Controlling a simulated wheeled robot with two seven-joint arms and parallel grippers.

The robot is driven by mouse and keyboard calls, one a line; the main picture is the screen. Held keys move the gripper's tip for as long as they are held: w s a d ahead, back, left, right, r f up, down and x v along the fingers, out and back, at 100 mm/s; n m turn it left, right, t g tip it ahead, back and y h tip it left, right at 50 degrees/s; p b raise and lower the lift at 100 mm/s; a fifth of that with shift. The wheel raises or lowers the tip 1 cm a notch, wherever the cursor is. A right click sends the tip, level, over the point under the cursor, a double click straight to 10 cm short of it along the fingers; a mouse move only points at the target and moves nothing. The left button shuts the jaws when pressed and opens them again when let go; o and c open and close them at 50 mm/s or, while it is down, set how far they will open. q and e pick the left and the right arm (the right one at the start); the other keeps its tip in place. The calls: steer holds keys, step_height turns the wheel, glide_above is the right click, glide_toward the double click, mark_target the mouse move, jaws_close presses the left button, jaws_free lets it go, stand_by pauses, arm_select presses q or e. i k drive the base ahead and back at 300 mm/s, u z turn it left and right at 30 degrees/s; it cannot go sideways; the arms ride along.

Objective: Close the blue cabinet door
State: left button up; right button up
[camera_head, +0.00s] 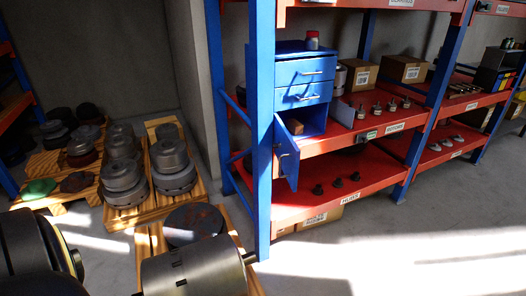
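The blue cabinet (305,51) stands on the red shelf rack, behind and to the right of a blue rack post. Its two upper drawers (305,71) look closed. Below them the blue cabinet door (290,168) stands open, swung out toward me at the left of the opening, with a small handle on it. The inside of the lower compartment (312,121) shows, with a small brownish thing in it. Neither of my grippers is in view.
The blue rack post (262,130) stands just left of the door. Red shelves (395,137) hold cardboard boxes (358,75) and small metal parts. Pallets with stacked rotor parts (122,178) fill the left, and a large grey cylinder (195,270) is close in front. The right floor (430,240) is clear.

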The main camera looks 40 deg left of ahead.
mark_target(279, 150)
steer(key=u, duration=1.1)
steer(key=i, duration=0.2)
steer(key=u, duration=0.05)
